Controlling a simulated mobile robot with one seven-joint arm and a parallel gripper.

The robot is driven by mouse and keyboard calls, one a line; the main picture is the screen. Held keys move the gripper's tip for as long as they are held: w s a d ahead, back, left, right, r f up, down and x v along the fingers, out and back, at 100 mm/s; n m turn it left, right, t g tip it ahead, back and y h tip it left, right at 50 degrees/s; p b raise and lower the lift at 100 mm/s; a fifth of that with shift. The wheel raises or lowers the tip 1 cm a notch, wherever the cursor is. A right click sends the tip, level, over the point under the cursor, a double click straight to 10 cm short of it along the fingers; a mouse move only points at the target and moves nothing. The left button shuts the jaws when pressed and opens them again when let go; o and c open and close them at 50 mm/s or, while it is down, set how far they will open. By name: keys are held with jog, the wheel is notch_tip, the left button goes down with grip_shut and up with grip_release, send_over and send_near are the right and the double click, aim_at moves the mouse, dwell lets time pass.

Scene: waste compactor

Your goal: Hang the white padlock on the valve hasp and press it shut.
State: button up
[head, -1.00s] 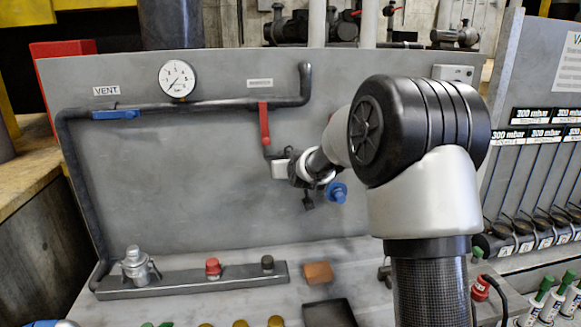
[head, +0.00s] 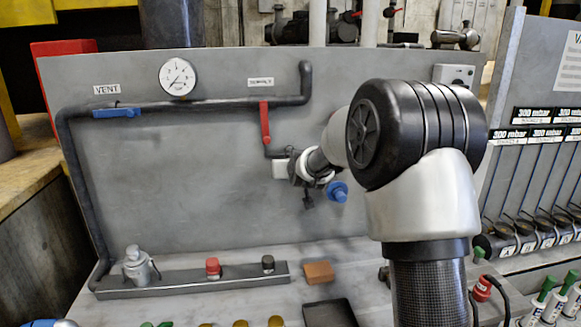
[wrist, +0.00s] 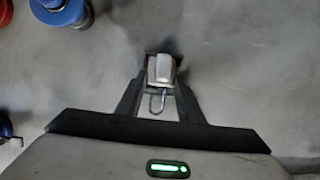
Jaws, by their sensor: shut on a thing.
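The white padlock (head: 280,169) shows at the panel, just below the lower end of the pipe under the red valve handle (head: 264,124). My gripper (head: 292,168) is shut on it, partly hidden by my own wrist. In the wrist view the pale padlock body (wrist: 161,68) sits between the tips of my gripper (wrist: 160,75), with its thin metal shackle (wrist: 157,101) showing as a loop. The hasp is too small to make out. I cannot tell whether the shackle touches or passes through anything.
A blue knob (head: 338,191) sticks out just right of my gripper. A blue lever (head: 117,113) and a gauge (head: 177,76) are at upper left. An orange block (head: 318,272) and a dark tray (head: 329,313) lie on the bench below. The panel's middle left is bare.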

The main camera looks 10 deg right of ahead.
jog(key=o, duration=1)
jog(key=shift+c, duration=0.2)
jog(key=b+v, duration=0.2)
jog(key=v, duration=0.5)
jog(key=shift+b, duration=0.35)
